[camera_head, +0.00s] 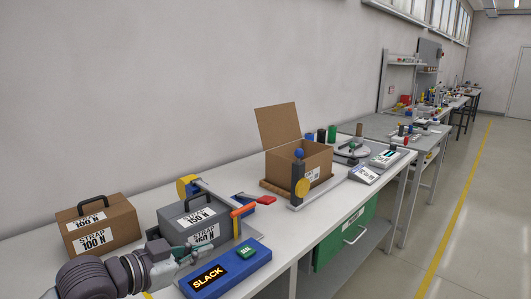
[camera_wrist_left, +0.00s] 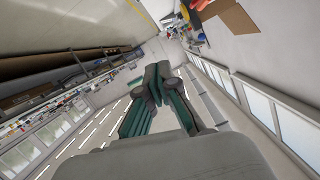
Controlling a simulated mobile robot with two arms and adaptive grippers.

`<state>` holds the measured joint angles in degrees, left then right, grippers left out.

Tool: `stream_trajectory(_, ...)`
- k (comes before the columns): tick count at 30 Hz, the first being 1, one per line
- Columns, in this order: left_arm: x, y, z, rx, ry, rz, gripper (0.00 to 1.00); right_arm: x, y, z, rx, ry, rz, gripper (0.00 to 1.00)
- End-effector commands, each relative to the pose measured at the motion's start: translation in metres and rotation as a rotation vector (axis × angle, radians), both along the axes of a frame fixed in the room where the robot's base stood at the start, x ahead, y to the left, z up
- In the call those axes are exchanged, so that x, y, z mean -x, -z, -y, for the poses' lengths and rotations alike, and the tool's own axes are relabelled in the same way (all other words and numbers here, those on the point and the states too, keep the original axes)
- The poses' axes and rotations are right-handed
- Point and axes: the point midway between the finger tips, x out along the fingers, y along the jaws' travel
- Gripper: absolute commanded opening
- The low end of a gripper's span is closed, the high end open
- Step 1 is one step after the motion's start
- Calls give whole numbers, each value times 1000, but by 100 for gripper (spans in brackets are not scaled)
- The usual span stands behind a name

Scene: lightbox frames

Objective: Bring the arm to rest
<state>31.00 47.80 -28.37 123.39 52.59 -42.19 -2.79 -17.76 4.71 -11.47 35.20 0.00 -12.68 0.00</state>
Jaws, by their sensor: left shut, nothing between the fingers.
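My left gripper (camera_head: 198,250) shows at the lower left of the head view, low in front of the grey strap case (camera_head: 187,222). In the head view it overlaps the case's lower front and the left end of the blue SLACK panel (camera_head: 207,278); I cannot tell whether it touches either. In the left wrist view, the green-and-dark fingers (camera_wrist_left: 158,72) come together at their tips with nothing between them. My right gripper is in neither view.
A brown strap case (camera_head: 98,228) stands behind my arm. An orange-handled lever (camera_head: 244,209) is beside the grey case. An open cardboard box (camera_head: 318,160) stands farther along the white bench (camera_head: 258,232). A green drawer (camera_head: 345,238) is below. The floor (camera_head: 470,235) at right is clear.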

Motion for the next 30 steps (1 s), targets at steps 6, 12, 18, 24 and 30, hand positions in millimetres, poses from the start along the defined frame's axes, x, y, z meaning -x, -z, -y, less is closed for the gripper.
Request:
stream_trajectory(6, 15, 40, 10, -24, -18, -71, 0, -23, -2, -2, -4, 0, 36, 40)
stream_trajectory(12, 38, 89, 15, -56, -64, -166, 0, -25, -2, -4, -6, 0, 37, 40)
stream_trajectory(18, 84, 159, 10, -99, -179, -341, 0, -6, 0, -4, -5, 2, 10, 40)
stream_trajectory(24, 155, 231, -19, -165, -378, -590, 0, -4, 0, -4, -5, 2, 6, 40)
stream_trajectory(30, 219, 271, -47, -227, -537, -790, 0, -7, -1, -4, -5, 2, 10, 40)
